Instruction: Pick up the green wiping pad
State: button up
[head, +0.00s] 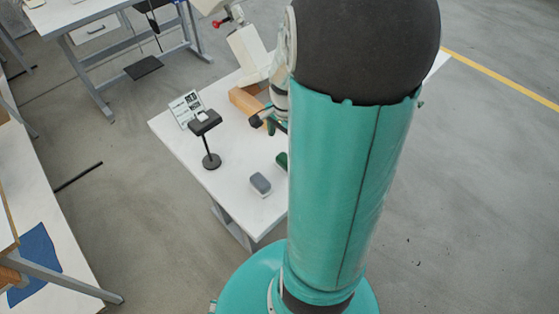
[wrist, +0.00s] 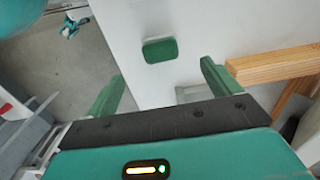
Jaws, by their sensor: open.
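The green wiping pad (wrist: 160,50) lies flat on the white table in the wrist view, beyond my fingertips and roughly centred between them. In the head view the green pad (head: 281,160) shows only in part, as my arm hides the rest. My gripper (wrist: 160,84) is open, with its two green fingers apart and nothing between them. In the head view my gripper (head: 268,121) is small and partly hidden by my arm, above the table; its exact height over the table is hard to tell.
A grey pad (head: 260,184) lies near the table's front edge. A black stand (head: 208,140) and a small sign (head: 186,108) are at the left of the white table (head: 232,195). A wooden frame (wrist: 275,65) is close to my right finger in the wrist view.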

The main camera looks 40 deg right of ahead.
aim_at(286, 159)
jog(key=f, duration=0.5)
jog(key=shift+s+d, duration=0.15)
jog(key=shift+d, duration=0.05)
notch_tip(286, 159, down, 5)
jog(key=shift+f, duration=0.1)
jog(key=c, duration=1.1)
jog(key=shift+c, duration=0.2)
jog(key=shift+r, duration=0.6)
jog(key=shift+w+r, duration=0.2)
jog(key=shift+r, duration=0.9)
jog(key=s+a+r, duration=0.3)
jog(key=s+r, duration=0.6)
jog(key=s, duration=0.4)
jog(key=shift+s+r, duration=0.4)
